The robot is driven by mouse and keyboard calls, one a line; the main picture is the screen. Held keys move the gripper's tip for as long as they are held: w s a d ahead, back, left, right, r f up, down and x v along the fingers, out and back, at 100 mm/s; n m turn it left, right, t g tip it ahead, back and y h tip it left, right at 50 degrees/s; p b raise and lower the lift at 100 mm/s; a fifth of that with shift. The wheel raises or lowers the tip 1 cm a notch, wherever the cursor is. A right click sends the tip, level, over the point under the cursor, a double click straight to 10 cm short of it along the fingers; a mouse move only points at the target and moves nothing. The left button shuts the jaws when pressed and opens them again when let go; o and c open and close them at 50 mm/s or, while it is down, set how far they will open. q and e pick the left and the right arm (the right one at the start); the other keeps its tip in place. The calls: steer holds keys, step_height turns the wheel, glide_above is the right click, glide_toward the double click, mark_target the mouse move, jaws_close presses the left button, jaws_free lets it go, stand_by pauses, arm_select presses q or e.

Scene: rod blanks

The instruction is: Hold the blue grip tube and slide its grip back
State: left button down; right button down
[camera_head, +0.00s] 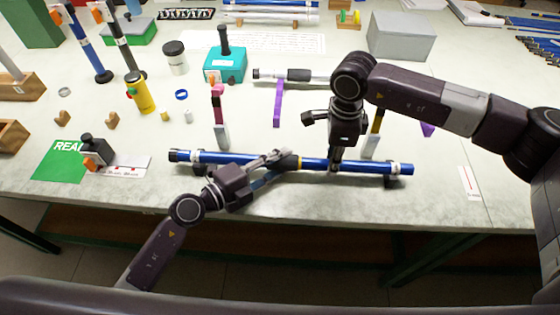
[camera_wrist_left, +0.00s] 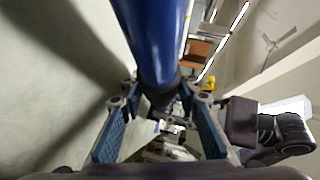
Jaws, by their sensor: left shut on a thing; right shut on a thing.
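The blue grip tube (camera_head: 240,159) lies level, left to right, near the table's front edge, resting on low dark supports by its ends. A dark grip with a yellow band (camera_head: 298,162) sits around its middle. My left gripper (camera_head: 280,160) is shut on the grip, coming from the front left; its fingers hide part of it. My right gripper (camera_head: 335,164) is shut from above on the bare blue tube, a little right of the yellow band. In the left wrist view the blue tube (camera_wrist_left: 158,40) runs between the left fingers (camera_wrist_left: 160,125), its dark part close to them.
Behind the tube stand upright holders and a purple stand (camera_head: 278,105) with a dark-gripped rod (camera_head: 290,75). A teal box (camera_head: 225,65), yellow bottle (camera_head: 140,93) and grey box (camera_head: 401,36) stand farther back. A green card (camera_head: 58,162) lies left. The right front tabletop is mostly clear.

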mark_target(217, 162)
arm_select(q)
steer(key=a, duration=1.3)
steer(key=shift+w+a+f, duration=0.1)
steer(key=shift+a+f, duration=0.15)
steer(key=shift+a, duration=0.5)
arm_select(e)
steer(key=shift+d, duration=0.15)
arm_select(q)
steer(key=c, duration=1.8)
jaws_free()
steer(key=shift+a, duration=0.1)
arm_select(e)
steer(key=shift+w, duration=0.1)
arm_select(q)
steer(key=shift+o, duration=0.4)
steer(key=shift+r, duration=0.15)
